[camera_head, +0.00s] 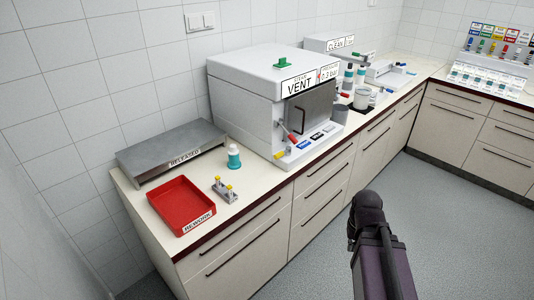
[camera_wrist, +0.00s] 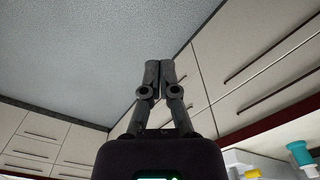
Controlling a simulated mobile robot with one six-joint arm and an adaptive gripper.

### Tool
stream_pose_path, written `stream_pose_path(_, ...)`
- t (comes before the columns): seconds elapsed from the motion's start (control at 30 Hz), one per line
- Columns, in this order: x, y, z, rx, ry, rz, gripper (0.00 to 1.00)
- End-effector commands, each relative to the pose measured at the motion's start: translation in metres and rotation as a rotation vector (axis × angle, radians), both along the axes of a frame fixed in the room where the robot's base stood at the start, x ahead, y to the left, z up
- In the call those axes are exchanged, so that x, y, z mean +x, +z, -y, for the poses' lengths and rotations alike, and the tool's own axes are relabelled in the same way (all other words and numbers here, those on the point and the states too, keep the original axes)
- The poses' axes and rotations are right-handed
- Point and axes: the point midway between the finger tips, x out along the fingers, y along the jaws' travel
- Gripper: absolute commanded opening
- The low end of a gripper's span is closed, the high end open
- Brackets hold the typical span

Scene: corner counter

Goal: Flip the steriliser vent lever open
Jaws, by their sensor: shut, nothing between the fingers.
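The steriliser (camera_head: 237,95) is a white box on the counter in the head view. A label on its upper front reads VENT (camera_head: 298,86). A lever with a red grip (camera_head: 292,137) sticks out low on its front left, and a green handle (camera_head: 282,63) lies on its top. I cannot tell for sure which is the vent lever, or its exact position. My gripper (camera_wrist: 159,68) is shut and empty in the wrist view, over the floor and drawer fronts.
Cups and bottles crowd right of the steriliser. Drawers with bar handles (camera_head: 322,205) line the front. The floor (camera_head: 440,220) is clear.

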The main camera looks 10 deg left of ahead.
Motion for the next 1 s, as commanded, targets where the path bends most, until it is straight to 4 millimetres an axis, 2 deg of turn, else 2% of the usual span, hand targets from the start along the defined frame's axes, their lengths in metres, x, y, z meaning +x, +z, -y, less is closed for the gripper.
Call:
stream_pose_path(0.47, 0.0, 0.0, 0.0, -0.001, 0.0, 0.0, 0.0)
stream_pose_path(0.63, 0.008, -0.005, -0.001, -0.026, 0.015, 0.013, 0.0)
stream_pose_path(0.83, 0.041, -0.018, -0.007, -0.143, 0.088, 0.071, 0.0)
stream_pose_path(1.0, 0.091, -0.031, -0.016, -0.321, 0.205, 0.166, 0.0)
